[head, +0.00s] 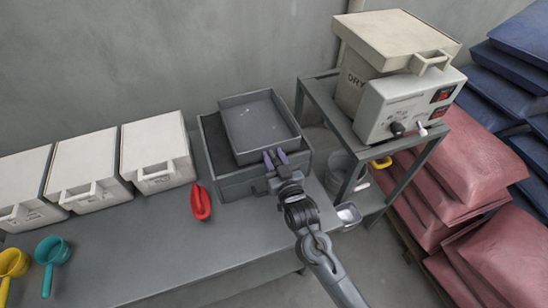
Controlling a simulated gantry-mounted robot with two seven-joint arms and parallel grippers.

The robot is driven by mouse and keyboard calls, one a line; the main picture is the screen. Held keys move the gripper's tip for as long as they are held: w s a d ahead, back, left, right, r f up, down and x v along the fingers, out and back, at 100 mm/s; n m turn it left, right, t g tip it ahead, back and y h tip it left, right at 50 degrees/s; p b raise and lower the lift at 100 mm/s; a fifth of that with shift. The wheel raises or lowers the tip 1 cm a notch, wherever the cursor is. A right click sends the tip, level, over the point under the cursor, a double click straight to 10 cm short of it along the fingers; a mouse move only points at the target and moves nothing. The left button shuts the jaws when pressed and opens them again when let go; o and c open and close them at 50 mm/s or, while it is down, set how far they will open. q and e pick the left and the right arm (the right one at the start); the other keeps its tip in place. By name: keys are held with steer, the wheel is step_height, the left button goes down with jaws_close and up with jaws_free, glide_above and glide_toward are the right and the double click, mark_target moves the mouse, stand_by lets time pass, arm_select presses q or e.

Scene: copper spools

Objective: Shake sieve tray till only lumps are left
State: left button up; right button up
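The sieve tray (258,118) is a shallow grey rectangular tray with raised walls. It sits over a larger dark grey open box (240,183) on the bench, askew to it and partly covering it. My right gripper (275,157) is at the tray's front wall, with two purple fingertips a little apart there. Whether they hold the wall or a handle is too small to tell. My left gripper is not in view.
Several white lidded bins (158,150) stand left on the bench (150,235). A red scoop (200,202) lies by the box; teal (53,252) and yellow scoops (12,263) lie far left. A dryer (400,105) on a stand and stacked sacks (460,165) are right.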

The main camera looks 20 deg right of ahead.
jaws_close()
steer(key=a+p, duration=0.1)
steer(key=a, duration=0.3)
steer(key=shift+r, duration=0.1)
steer(key=shift+a, duration=0.25)
steer(key=shift+d, duration=0.1)
steer(key=o, duration=0.6)
jaws_free()
steer(key=p, duration=0.2)
glide_toward(257, 154)
steer(key=shift+s, duration=2.05)
